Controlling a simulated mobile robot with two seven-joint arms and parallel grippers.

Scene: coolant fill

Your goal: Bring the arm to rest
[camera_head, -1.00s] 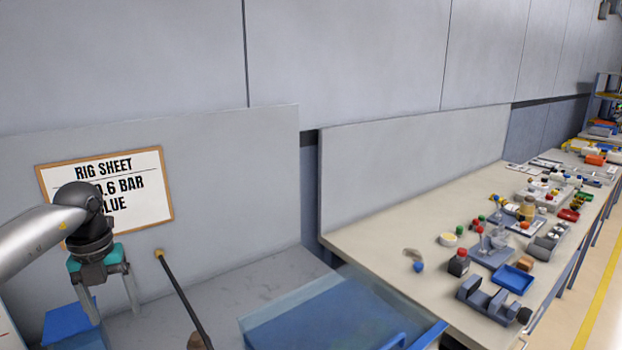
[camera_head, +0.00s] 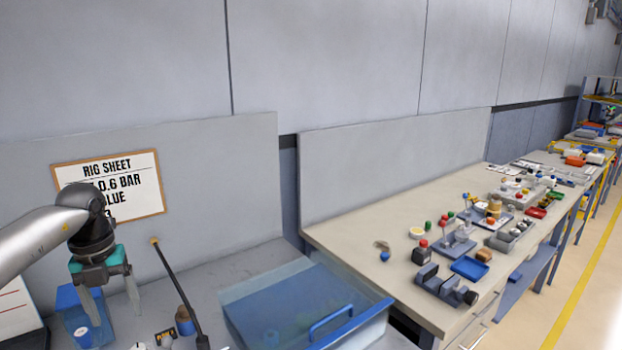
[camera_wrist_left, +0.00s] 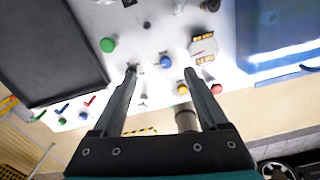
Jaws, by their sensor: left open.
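My left gripper (camera_head: 110,303) hangs fingers down at the lower left of the head view, in front of the wall and above the near bench. Its two fingers are apart with nothing between them. In the left wrist view the open fingers (camera_wrist_left: 160,72) point toward a white panel (camera_wrist_left: 155,45) with several coloured knobs and a small gauge. The fingertips seem apart from the panel, but the exact gap cannot be told. My right gripper is in neither view.
A rig sheet (camera_head: 140,185) hangs on the wall behind my arm. A dark rod (camera_head: 178,285) leans up beside the gripper. A blue clear-lidded bin (camera_head: 300,305) stands right of it. A second bench (camera_head: 340,235) with many small parts runs to the right.

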